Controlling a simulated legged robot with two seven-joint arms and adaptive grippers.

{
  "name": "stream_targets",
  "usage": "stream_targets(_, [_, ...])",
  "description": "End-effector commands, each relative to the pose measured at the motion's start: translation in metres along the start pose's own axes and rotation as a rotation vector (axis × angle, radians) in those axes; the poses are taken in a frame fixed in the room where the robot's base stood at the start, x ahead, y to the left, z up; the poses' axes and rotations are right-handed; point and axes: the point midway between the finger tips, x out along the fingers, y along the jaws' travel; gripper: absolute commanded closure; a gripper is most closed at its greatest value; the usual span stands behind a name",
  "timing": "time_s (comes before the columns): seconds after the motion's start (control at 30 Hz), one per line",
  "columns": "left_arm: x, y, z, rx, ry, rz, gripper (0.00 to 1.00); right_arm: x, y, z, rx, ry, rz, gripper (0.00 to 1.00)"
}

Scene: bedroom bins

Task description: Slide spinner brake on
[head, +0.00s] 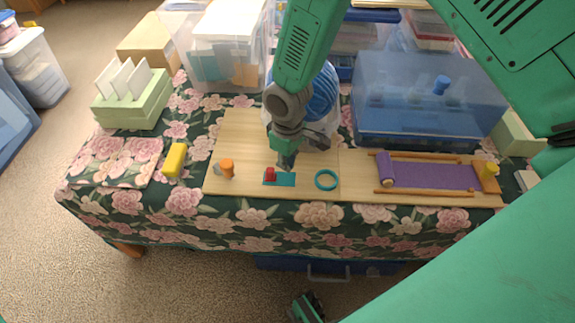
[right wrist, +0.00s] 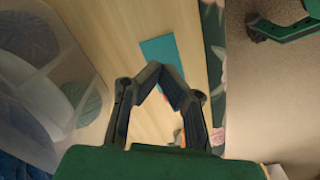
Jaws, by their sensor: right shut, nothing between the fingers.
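A small red block (head: 269,175), which looks like the brake slider, sits at the left end of a flat teal plate (head: 287,180) on the wooden board. My right gripper (head: 286,162) is shut and empty, pointing down just behind the plate. In the right wrist view its closed fingertips (right wrist: 165,75) overlap the near end of the teal plate (right wrist: 157,48). A bit of red shows beside one finger; the rest is hidden. Contact cannot be told. A teal ring (head: 326,180) lies right of the plate. My left gripper (head: 308,306) is low at the bottom, its fingers unclear.
An orange peg (head: 227,168) stands left on the board (head: 240,135). A yellow block (head: 175,160) lies on the flowered cloth. A purple roll and strip (head: 430,175) lie at right. A clear bin (head: 215,45) and blue bin (head: 425,100) stand behind.

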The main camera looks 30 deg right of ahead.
Motion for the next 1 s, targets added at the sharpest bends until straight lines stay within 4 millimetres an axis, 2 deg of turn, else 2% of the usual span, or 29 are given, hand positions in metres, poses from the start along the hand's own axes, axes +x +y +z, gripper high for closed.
stream_targets(0.03, [-0.008,0.0,-0.001,0.0,0.0,0.0,0.41,-0.008,0.0,0.0,0.0,0.0,0.0,1.0])
stream_targets(0.53, [-0.047,0.0,-0.003,0.0,0.0,0.0,0.41,-0.047,0.0,0.0,-0.002,0.0,0.001,1.0])
stream_targets(1.0, [-0.048,0.0,-0.003,0.0,0.0,0.0,0.41,-0.049,0.0,0.0,-0.001,0.0,0.0,1.0])
